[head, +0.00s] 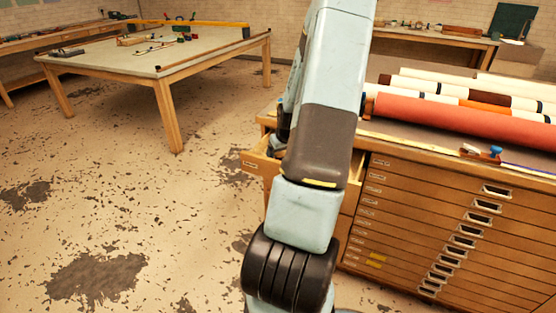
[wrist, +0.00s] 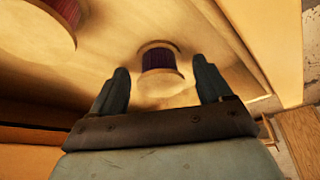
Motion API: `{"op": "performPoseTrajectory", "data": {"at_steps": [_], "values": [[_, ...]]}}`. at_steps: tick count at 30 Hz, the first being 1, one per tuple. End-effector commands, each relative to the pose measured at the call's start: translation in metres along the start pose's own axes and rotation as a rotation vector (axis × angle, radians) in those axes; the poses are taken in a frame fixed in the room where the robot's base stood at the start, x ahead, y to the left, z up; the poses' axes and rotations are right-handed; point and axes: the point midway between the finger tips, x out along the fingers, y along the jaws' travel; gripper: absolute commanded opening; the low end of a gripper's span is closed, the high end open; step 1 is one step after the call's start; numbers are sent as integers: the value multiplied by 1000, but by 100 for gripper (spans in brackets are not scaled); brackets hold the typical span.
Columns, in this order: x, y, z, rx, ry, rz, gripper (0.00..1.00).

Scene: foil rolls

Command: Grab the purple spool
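A small spool (wrist: 160,60) with pale flanges and a dark purple winding shows in the wrist view, on the pale floor of what looks like a drawer. My gripper (wrist: 160,66) is open, with one finger on each side of the spool in the picture. I see no clear contact between fingers and spool. A second, larger-looking spool (wrist: 65,10) with a dark purple-red winding is cut off at the upper left. In the head view my arm hides the gripper and both spools.
An open drawer (head: 259,163) sticks out of the wooden flat-file cabinet (head: 440,230), partly behind my arm. Rolls, including a red one (head: 450,117), lie on top. A work table (head: 160,60) stands at the back left. The floor at left is clear.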

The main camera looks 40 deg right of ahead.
Motion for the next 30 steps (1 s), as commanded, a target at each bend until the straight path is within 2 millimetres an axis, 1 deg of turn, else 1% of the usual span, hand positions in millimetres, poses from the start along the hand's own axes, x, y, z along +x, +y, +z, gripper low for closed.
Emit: {"op": "performPoseTrajectory", "data": {"at_steps": [1, 2, 15, 18, 26, 30], "values": [[0, 0, 0, 0, 0, 0, 73], [0, 0, 0, 0, 0, 0, 70], [0, 0, 0, 0, 0, 0, 28], [0, 0, 0, 0, 0, 0, 20], [-2, 0, -1, 0, 0, 0, 20], [-11, 1, -5, 2, 3, 2, 20]]}}
